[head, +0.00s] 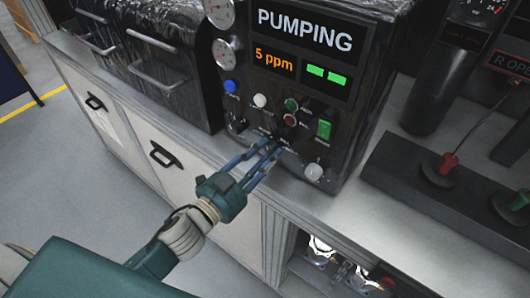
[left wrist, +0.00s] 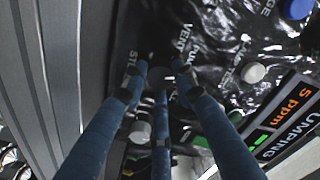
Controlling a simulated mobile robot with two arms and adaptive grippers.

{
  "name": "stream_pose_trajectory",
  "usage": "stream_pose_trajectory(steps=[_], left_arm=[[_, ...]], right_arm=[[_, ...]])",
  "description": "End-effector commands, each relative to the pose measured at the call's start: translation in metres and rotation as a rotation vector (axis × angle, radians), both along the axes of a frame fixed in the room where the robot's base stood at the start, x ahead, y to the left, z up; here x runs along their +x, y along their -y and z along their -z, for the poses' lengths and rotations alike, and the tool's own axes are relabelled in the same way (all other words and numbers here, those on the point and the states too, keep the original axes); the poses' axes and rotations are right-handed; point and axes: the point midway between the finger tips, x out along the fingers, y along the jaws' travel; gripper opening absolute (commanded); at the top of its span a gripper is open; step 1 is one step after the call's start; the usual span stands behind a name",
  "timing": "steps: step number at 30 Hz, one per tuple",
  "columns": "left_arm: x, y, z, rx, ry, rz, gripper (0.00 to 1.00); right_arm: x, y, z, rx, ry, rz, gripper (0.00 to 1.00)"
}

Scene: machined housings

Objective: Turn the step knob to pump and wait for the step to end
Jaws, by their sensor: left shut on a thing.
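The black machine panel (head: 262,95) has a display (head: 304,45) reading "PUMPING", an orange "5 ppm" and two green bars. My left gripper (head: 271,149) reaches the lower part of this panel with its blue fingers shut around the step knob. The fingers hide nearly all of the knob, so its pointer cannot be read. In the left wrist view the fingertips (left wrist: 158,75) close together at the panel, beside a partly covered label beginning "ST" and a "VENT" label (left wrist: 184,38). My right gripper is not in view.
Two gauges (head: 226,54) sit at the left.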

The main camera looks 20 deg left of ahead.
Motion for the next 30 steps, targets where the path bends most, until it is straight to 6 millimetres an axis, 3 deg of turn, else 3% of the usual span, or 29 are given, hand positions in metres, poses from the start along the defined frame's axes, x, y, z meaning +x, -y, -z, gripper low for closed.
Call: stream_pose_trajectory(steps=[20, 21, 23, 30], left_arm=[[0.0001, 0.0001, -0.0004, 0.059, 0.023, 0.0, 0.02], [0.0001, 0.0001, -0.0005, 0.059, 0.023, 0.0, 0.36], [0.0001, 0.0001, -0.0005, 0.059, 0.023, 0.0, 0.47], [0.0001, 0.0001, -0.0004, 0.058, 0.022, 0.001, 0.47]], right_arm=[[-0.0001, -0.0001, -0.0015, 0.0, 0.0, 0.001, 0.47], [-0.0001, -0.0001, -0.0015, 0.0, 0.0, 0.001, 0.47], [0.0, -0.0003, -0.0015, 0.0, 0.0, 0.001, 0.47], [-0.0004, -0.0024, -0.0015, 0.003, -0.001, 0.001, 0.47]])
